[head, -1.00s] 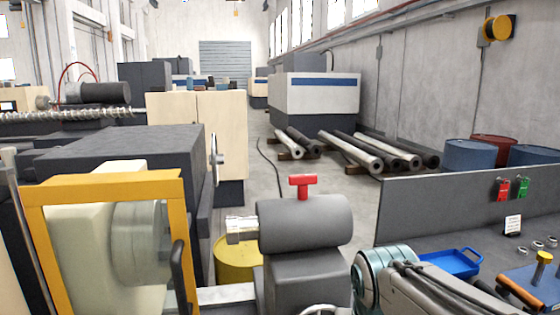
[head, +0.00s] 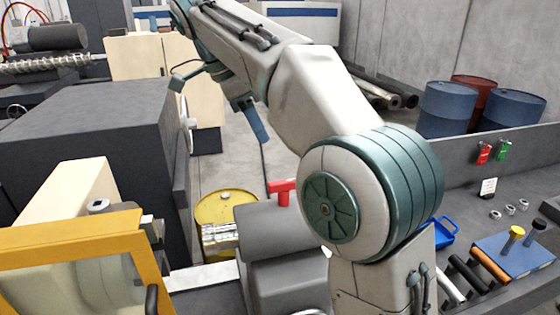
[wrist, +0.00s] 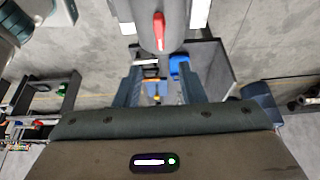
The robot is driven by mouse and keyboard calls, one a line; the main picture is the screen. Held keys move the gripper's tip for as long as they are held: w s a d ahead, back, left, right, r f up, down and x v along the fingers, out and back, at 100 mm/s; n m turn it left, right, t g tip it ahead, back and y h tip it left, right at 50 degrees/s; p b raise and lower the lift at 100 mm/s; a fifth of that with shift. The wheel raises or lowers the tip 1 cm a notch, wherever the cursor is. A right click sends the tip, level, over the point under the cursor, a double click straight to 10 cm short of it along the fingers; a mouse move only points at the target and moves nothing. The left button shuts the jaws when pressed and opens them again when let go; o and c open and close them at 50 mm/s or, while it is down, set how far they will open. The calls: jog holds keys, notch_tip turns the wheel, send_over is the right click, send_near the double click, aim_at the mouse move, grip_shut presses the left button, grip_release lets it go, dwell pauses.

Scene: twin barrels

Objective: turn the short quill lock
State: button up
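The red T-shaped handle (head: 281,190), which looks like the quill lock, stands on top of the grey tailstock barrel (head: 275,228). In the head view its right part is close to my arm's outline. In the wrist view the red handle (wrist: 159,30) shows at the top centre, on the rounded grey barrel (wrist: 172,12). My gripper (head: 220,112) is raised above and behind the barrel in the head view, apart from the handle. Its two fingers (wrist: 160,92) are spread with nothing between them.
A yellow drum (head: 222,208) stands behind the tailstock. A yellow-framed guard (head: 70,240) is at the left. A bench (head: 455,190) with a blue tray (head: 441,232) and a blue board (head: 515,257) is at the right. Blue barrels (head: 447,108) stand beyond it.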

aim_at(283, 181)
jog(key=x, duration=1.3)
jog(key=shift+a+f, duration=0.2)
jog(key=shift+f, duration=0.15)
grip_shut()
